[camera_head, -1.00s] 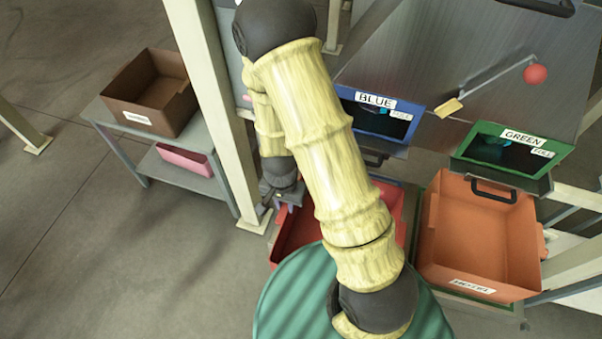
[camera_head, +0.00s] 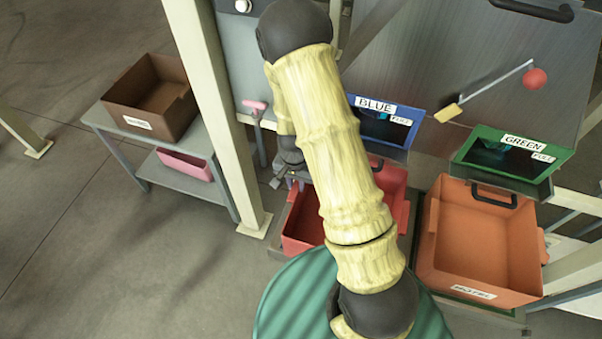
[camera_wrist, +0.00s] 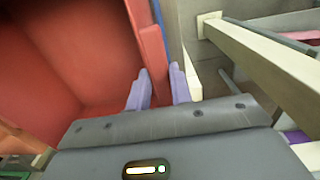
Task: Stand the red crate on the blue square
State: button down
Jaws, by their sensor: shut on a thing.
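The red crate (camera_head: 303,222) is at the middle of the head view, below the panel labelled BLUE, and my arm hides its centre. My gripper (camera_head: 288,179) is at its left rim, partly hidden by my arm. In the wrist view my gripper (camera_wrist: 160,76) has its two purple fingers on either side of the crate's red wall (camera_wrist: 152,48), shut on it. The crate's inside fills the left of that view. I cannot make out a blue square; only a blue-framed opening (camera_head: 382,138) and a thin blue strip (camera_wrist: 158,12) show.
An orange crate (camera_head: 480,292) stands close at the right, below the green-framed opening (camera_head: 505,152). A pale post (camera_head: 222,130) rises left of my gripper. A brown crate (camera_head: 165,122) and a pink bin (camera_head: 185,165) are on a rack (camera_head: 215,185) at the left. Open floor lies at lower left.

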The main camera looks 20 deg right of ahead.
jog(key=shift+w+d, duration=0.1)
jog(key=shift+w+d, duration=0.5)
jog(key=shift+w, duration=0.25)
jog(key=shift+w+d, duration=0.45)
jog(key=shift+w, duration=0.3)
jog(key=shift+d+f+b, duration=0.1)
jog(key=shift+f+b, duration=0.45)
jog(key=shift+f, duration=0.05)
jog(key=c, duration=1.3)
grip_release()
jog(key=shift+o, duration=0.2)
notch_tip(320, 180, up, 12)
jog(key=shift+r, duration=0.1)
